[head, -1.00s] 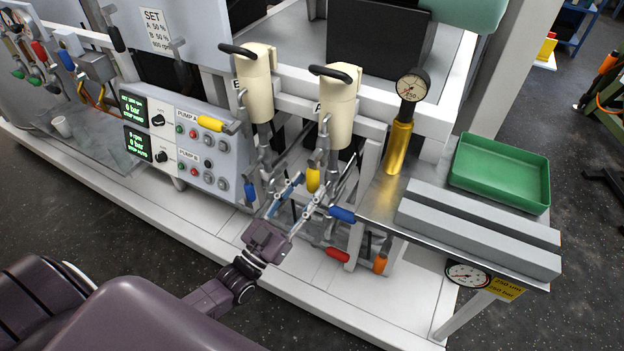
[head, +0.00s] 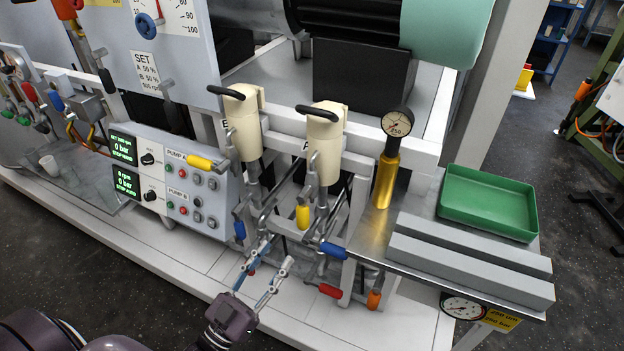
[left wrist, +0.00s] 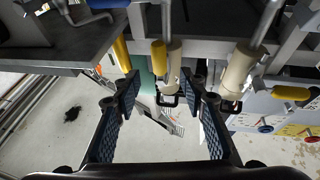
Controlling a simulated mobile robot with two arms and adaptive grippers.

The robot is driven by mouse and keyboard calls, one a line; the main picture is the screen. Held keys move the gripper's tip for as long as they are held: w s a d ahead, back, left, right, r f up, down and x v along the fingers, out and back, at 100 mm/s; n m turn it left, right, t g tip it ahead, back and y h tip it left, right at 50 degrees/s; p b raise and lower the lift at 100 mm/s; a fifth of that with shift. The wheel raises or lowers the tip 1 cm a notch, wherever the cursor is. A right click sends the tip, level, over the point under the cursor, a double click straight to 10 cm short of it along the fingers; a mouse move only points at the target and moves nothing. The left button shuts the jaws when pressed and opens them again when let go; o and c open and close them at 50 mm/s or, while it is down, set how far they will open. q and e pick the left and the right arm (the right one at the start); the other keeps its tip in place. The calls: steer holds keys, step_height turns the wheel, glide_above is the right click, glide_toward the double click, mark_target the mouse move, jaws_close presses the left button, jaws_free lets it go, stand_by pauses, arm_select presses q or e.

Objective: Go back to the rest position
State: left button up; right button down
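My left gripper (head: 264,267) is in the lower middle of the head view, its two fingers spread apart with nothing between them. It hangs in front of the pump stand, apart from the valve handles. In the left wrist view its fingers (left wrist: 164,100) also stand open and empty. My right gripper does not show in either view.
Two cream cylinders (head: 242,125) (head: 325,147) with black handles stand behind my gripper. Yellow (head: 303,217), blue (head: 334,250) and red (head: 331,291) valve handles are close by. A steel shelf with a green tray (head: 488,203) is at right. A pump panel (head: 170,180) is at left.

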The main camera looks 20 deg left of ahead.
arm_select(q)
steer(key=s+f+g+y, duration=0.25)
steer(key=f+g, duration=0.25)
steer(key=f, duration=1.1)
steer(key=s+f+g+y, duration=0.1)
steer(key=s+f+g, duration=0.35)
steer(key=f, duration=1.05)
steer(key=s+d+f+g+y, duration=0.1)
steer(key=s+f+g, duration=0.4)
steer(key=s+f, duration=0.5)
steer(key=s+d+f+g+y, duration=0.1)
steer(key=s+f+g, duration=0.5)
steer(key=s, duration=1.2)
step_height(320, 180, down, 4)
steer(key=shift+d+f+n, duration=0.15)
steer(key=shift+d+n, duration=0.15)
